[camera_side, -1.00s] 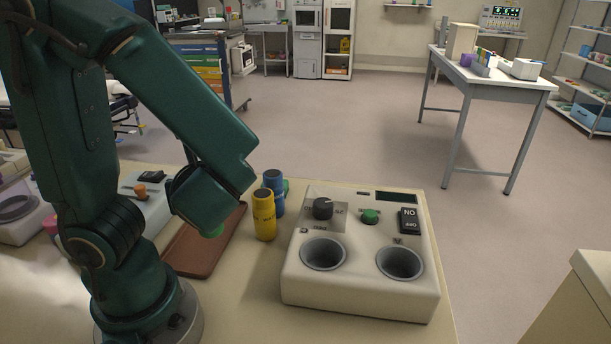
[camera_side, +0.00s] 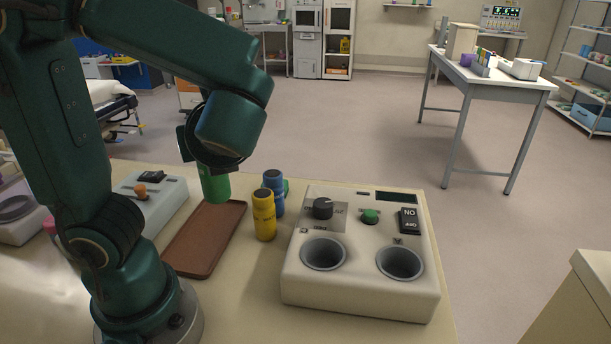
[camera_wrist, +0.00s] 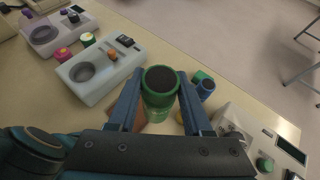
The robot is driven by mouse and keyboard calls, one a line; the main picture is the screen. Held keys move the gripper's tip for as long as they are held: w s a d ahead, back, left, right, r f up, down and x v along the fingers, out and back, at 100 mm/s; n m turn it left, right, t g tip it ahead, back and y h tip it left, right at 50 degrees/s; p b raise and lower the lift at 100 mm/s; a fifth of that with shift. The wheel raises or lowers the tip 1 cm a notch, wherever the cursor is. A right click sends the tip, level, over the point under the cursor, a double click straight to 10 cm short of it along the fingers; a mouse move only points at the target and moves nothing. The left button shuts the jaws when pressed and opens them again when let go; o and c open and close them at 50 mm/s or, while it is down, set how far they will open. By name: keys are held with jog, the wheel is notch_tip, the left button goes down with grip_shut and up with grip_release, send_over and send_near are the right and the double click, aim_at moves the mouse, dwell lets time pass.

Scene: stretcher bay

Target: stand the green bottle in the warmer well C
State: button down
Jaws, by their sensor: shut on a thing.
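The green bottle (camera_side: 215,187) hangs upright above the brown tray (camera_side: 205,238), clear of it. My gripper (camera_wrist: 162,104) is shut on the bottle, which shows its dark round top (camera_wrist: 161,79) between the two blue fingers in the wrist view. In the side view my wrist hides the fingers and the bottle's upper part. The white warmer (camera_side: 362,291) stands to the right with two round wells, a left one (camera_side: 323,254) and a right one (camera_side: 400,263). Both look empty.
A yellow bottle (camera_side: 264,216) and a blue bottle (camera_side: 273,192) stand between the tray and the warmer. A grey device (camera_wrist: 98,72) with one well and an orange knob is left of the tray. Another device (camera_wrist: 63,33) lies beyond it.

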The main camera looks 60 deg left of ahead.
jog(key=w+d, duration=0.8)
jog(key=w+d+f, duration=0.2)
jog(key=d+f, duration=0.3)
jog(key=f, duration=0.4)
jog(key=shift+w+d+f, duration=0.4)
jog(key=shift+f, duration=0.65)
dwell(0.9)
jog(key=c, duration=0.6)
grip_release()
